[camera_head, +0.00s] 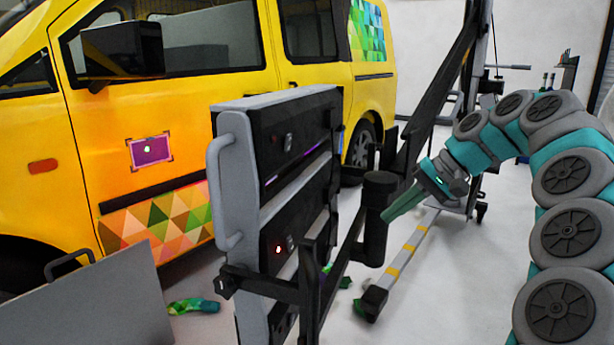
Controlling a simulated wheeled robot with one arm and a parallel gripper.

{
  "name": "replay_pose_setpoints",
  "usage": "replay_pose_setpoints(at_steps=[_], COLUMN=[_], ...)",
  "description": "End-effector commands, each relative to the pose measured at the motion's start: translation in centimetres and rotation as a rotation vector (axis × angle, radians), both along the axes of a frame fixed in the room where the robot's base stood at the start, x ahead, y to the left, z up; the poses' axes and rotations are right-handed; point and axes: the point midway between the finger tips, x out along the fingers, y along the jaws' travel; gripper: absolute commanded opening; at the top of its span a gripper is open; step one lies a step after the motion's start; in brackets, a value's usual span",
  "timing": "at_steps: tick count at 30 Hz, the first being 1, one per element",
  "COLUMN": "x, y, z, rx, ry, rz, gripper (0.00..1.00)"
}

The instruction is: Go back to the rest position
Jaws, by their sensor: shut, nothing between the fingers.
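My gripper (402,203) is shut and empty, with its green fingers pointing down and to the left. It is in the air just right of a black post joint on the stand. My arm curves in from the right edge of the view. A yellow van (190,95) stands behind on the left. Its front door carries a purple square patch (152,150) and a band of coloured triangles.
A black and grey equipment case (300,150) on a dark frame (330,275) stands between the van and my arm. A grey panel (100,300) is at lower left. Coloured scraps (193,306) lie on the floor. A striped beam (400,262) runs along the floor. Floor at lower centre right is clear.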

Motion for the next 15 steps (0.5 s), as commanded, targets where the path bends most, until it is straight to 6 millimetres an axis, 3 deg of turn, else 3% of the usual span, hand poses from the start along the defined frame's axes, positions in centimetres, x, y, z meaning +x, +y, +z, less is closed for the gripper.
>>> replay_pose_setpoints(at_steps=[8,15], x=[-4.1,-11.2], y=[4.2,8.4], z=[0.0,-2.2], rx=[-0.067,-0.199], ry=[-0.006,0.007], rz=[0.109,0.232], gripper=[0.00,0.00])
